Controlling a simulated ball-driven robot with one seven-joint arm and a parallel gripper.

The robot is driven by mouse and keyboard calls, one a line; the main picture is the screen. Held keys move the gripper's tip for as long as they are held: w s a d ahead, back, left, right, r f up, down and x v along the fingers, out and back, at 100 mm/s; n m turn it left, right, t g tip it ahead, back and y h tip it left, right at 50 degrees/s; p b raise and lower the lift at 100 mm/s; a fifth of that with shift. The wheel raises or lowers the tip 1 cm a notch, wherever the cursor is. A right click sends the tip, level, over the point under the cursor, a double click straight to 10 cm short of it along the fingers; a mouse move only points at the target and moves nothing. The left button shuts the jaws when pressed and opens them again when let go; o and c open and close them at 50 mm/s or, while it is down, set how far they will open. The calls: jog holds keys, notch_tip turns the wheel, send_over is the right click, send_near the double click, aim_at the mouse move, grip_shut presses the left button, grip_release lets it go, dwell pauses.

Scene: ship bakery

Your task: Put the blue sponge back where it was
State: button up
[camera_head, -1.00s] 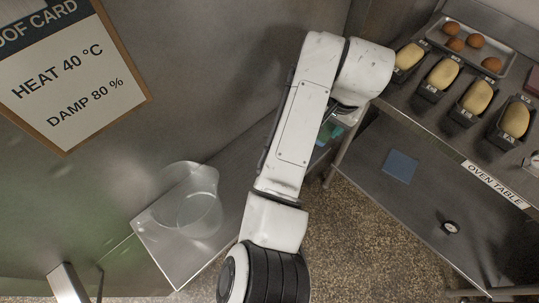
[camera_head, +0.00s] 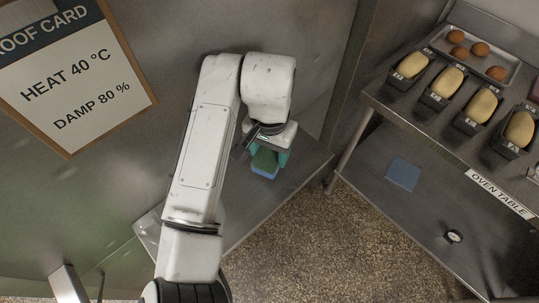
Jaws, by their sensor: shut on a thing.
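The gripper points down over the grey metal shelf (camera_head: 300,165) by the wall, left of the oven table. I cannot tell whether the sponge touches that shelf or hangs above it. A flat blue square (camera_head: 403,173) lies on the lower shelf of the oven table, well to the right of my gripper.
The oven table (camera_head: 435,140) holds several loaf tins of dough and a tray (camera_head: 512,66) of brown buns. A small round dial (camera_head: 454,236) lies on its lower shelf. A proof card (camera_head: 70,75) hangs on the wall. My arm covers much of the left shelf.

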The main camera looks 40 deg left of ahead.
aim_at(269, 155)
jog(key=shift+f, duration=1.5)
jog(key=o, duration=0.9)
jog(key=shift+r, duration=0.15)
notch_tip(269, 155, up, 12)
jog(key=shift+d+f, duration=0.1)
